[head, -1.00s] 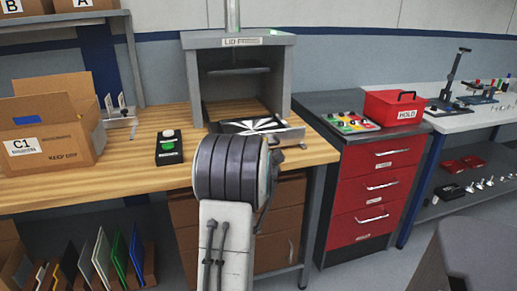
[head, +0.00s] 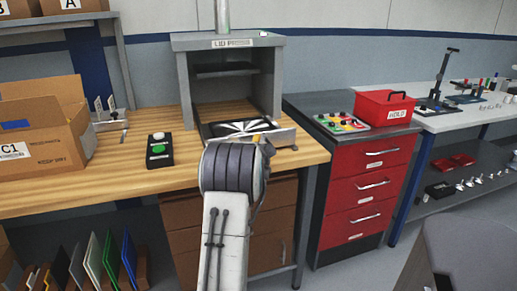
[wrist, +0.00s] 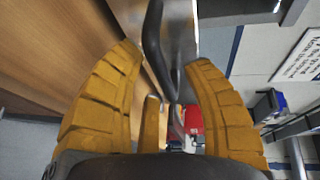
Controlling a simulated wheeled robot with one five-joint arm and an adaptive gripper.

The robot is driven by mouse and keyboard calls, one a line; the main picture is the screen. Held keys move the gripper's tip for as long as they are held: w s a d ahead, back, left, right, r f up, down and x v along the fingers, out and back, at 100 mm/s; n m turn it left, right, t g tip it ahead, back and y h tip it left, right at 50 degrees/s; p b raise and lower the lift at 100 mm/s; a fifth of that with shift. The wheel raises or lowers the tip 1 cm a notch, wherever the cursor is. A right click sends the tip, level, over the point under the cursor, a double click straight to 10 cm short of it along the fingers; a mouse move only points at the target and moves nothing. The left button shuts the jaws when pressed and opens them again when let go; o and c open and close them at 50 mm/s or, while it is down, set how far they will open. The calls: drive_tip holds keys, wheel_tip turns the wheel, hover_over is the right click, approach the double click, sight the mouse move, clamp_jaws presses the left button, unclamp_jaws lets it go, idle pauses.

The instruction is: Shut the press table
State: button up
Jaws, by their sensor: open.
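The press (head: 182,85) is a grey open-fronted box with a label on its top edge, standing on the wooden bench. Its press table (head: 283,137) sticks out at the front and bears a black and white patterned piece (head: 240,127). My arm covers the near left part of the table's front in the head view. My gripper (wrist: 165,60) has yellow ribbed fingers spread apart in the wrist view. A dark bar-like handle (wrist: 153,35) runs between them beside a metal face; I cannot tell whether they touch. My gripper is mostly hidden behind my arm in the head view.
A black box with a green and a white button (head: 159,150) sits left of the press. A cardboard box (head: 45,155) is further left. A red drawer cabinet (head: 370,190) stands right of the bench, with a red box (head: 385,108) on top.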

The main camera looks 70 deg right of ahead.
clamp_jaws()
idle(0.5)
